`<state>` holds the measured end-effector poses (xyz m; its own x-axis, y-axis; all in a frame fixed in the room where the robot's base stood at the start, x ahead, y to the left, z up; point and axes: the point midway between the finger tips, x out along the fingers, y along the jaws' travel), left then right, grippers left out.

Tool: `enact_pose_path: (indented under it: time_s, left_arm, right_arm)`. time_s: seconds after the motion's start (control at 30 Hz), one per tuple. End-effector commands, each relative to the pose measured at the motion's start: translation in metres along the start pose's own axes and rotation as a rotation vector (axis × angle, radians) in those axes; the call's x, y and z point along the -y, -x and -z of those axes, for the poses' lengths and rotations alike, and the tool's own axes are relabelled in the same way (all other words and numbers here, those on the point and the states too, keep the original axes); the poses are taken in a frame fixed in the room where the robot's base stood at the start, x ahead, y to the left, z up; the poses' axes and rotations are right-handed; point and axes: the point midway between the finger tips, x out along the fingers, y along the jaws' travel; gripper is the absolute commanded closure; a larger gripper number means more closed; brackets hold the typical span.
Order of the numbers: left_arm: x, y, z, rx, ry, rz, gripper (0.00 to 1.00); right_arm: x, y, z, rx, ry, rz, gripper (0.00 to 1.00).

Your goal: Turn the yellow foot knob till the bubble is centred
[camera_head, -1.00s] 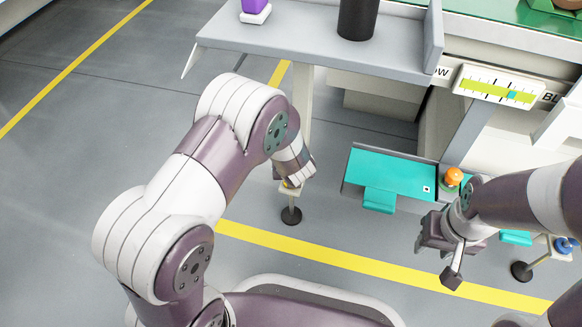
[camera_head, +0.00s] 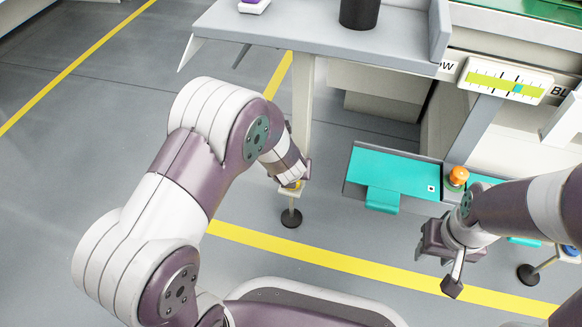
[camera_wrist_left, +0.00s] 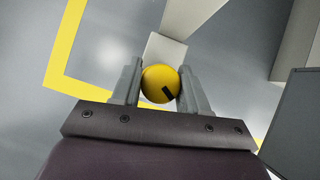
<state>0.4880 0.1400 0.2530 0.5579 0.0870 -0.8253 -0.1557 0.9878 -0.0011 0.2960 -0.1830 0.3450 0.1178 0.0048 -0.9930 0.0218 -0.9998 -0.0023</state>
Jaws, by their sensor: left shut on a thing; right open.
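The yellow foot knob (camera_wrist_left: 160,84) sits between the two fingers of my left gripper (camera_wrist_left: 160,88) in the left wrist view, with a dark mark on its lower right. In the head view a sliver of the knob (camera_head: 295,184) shows at my left gripper (camera_head: 291,180), above a round black foot (camera_head: 291,218). My left gripper is shut on the knob. The level gauge (camera_head: 490,74) has a green strip and a cyan bubble (camera_head: 518,89), which stands right of the strip's middle. My right gripper (camera_head: 449,262) is open and empty, away from the knob.
A grey shelf (camera_head: 290,25) with a black cylinder (camera_head: 359,12) is above the left foot. A teal tray (camera_head: 395,172) and an orange knob (camera_head: 458,176) are to the right. Open floor lies in front.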

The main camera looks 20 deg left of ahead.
Motion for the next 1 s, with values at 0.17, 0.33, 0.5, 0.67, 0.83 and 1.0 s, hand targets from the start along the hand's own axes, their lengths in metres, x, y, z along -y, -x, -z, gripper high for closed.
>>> enact_pose_path:
  time_s: [0.17, 0.33, 0.5, 0.67, 0.83, 1.0]
  left_arm:
    - [0.001, -0.001, 0.001, 0.0, -0.024, 0.017, 0.93]
    - [0.001, -0.001, 0.0, 0.001, -0.045, 0.032, 0.93]
    - [0.0, -0.001, 0.001, 0.001, -0.068, 0.047, 0.93]
    - [0.0, -0.001, 0.0, 0.001, -0.083, 0.057, 0.93]
    - [0.001, 0.0, 0.0, 0.0, -0.087, 0.059, 0.93]
    - [0.0, 0.0, 0.0, 0.0, -0.087, 0.059, 0.4]
  right_arm:
    - [0.0, -0.007, -0.001, 0.0, 0.0, 0.0, 0.57]
    - [0.0, -0.012, -0.001, 0.0, 0.0, 0.0, 0.57]
    - [0.0, -0.017, -0.002, 0.0, 0.0, 0.0, 0.57]
    - [0.0, -0.02, -0.002, 0.0, 0.0, 0.0, 0.57]
    - [0.0, -0.02, -0.002, 0.0, 0.0, 0.0, 0.57]
    - [0.0, -0.02, -0.002, 0.0, 0.0, 0.0, 0.57]
